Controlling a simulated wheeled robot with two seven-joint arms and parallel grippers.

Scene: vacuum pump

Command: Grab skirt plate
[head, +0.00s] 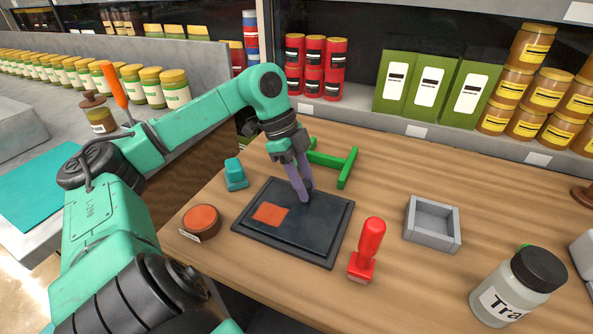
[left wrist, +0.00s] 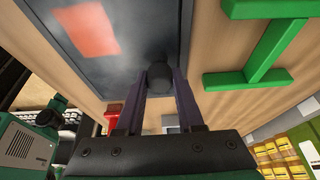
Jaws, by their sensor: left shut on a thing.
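A dark square plate (head: 325,222), which I take as the skirt plate, appears to lie flat on the wooden table, with a flat orange square (head: 271,214) on its left part. My left gripper (head: 304,197) reaches down over the plate's far middle part. In the left wrist view, its purple fingers are closed around a small dark round knob (left wrist: 159,77) against the plate (left wrist: 150,25). The fingers hide the knob in the head view. I cannot tell whether the plate is raised at all. My right gripper is in neither view.
A green frame (head: 346,168) stands behind the plate and a teal block (head: 235,175) behind its left side. A round orange-topped piece (head: 201,220) is left; a red-handled stamp (head: 370,245), grey box (head: 432,243) and jar (head: 515,285) are right. Shelves line the back.

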